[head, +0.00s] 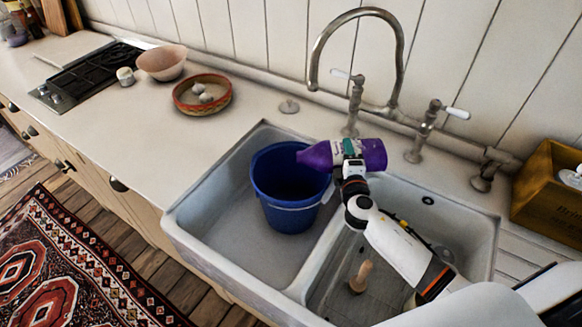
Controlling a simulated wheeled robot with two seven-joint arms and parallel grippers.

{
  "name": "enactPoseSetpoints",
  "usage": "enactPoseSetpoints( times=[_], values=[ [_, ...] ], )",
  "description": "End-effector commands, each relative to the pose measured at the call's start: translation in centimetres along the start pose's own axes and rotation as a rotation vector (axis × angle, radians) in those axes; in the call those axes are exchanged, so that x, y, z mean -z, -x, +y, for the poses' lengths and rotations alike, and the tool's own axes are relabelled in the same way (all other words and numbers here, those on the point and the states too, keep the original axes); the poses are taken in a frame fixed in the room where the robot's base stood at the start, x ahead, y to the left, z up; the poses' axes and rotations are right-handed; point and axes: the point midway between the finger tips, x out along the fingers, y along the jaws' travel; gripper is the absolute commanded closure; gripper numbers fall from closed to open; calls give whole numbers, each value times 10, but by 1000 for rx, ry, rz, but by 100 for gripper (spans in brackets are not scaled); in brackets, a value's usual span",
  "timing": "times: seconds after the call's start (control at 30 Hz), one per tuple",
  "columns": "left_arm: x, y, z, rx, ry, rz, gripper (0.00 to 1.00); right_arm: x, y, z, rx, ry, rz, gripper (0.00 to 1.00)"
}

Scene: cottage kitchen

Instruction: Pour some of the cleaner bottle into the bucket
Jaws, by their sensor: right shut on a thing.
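A purple cleaner bottle (373,154) lies on its side in the air, its narrower end toward the left over the right part of the bucket's rim. My right gripper (352,157) is shut around the bottle's middle. The blue bucket (287,215) stands upright in the left basin of the white sink (213,240). The bucket's inside looks dark, and I cannot tell whether there is liquid in it. No stream is visible from the bottle. My left gripper is not in view.
A plunger-like wooden handle (361,276) stands in the right basin. A curved faucet (402,60) rises behind the sink. A wooden box (552,200) is at the right. A pink bowl (162,62) and a red-rimmed dish (202,95) sit on the left counter, near a hob (88,72).

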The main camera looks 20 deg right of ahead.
Motion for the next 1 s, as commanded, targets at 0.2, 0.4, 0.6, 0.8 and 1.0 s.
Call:
enactPoseSetpoints(
  times=[0.2,0.4,0.6,0.8,1.0],
  values=[
    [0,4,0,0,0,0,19,-1,0,-4,3,32,3,80],
    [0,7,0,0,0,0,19,-1,0,-5,3,62,6,80],
    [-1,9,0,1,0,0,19,-2,0,-6,3,92,9,80],
    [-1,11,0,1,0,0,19,-2,0,-8,3,110,10,80],
    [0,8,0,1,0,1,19,-2,0,-5,3,96,8,80]
  ],
)
